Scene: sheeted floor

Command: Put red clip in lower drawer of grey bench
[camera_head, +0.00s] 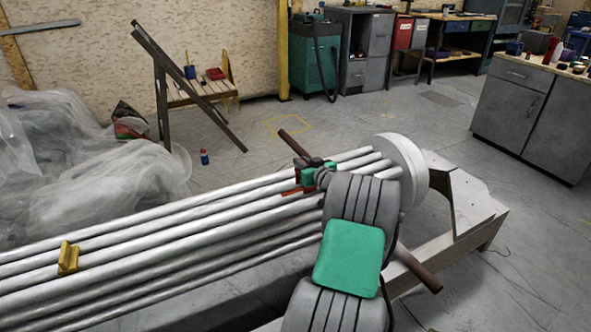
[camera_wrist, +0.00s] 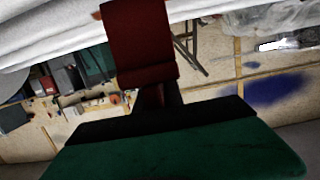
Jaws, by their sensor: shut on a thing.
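My gripper (camera_head: 313,166) is over the far part of the bundle of pale pipes, small in the head view. In the wrist view a dark red piece, the red clip (camera_wrist: 140,45), stands between the dark fingers (camera_wrist: 157,97). The fingers are shut on it, and pale pipes show right behind it. In the head view only a little orange-red shows by the fingers; the rest is hidden. A grey bench (camera_head: 515,105) with a wooden top, a drawer and doors stands at the right, well away from my gripper. Its drawer looks shut.
The pale pipes (camera_head: 150,235) lie across a pale stand (camera_head: 465,205), with a yellow clip (camera_head: 68,258) on them. A brown bar (camera_head: 418,270) sticks out below. Plastic sheeting (camera_head: 90,155) lies left. A wooden chair (camera_head: 190,90) stands behind. Floor before the bench is clear.

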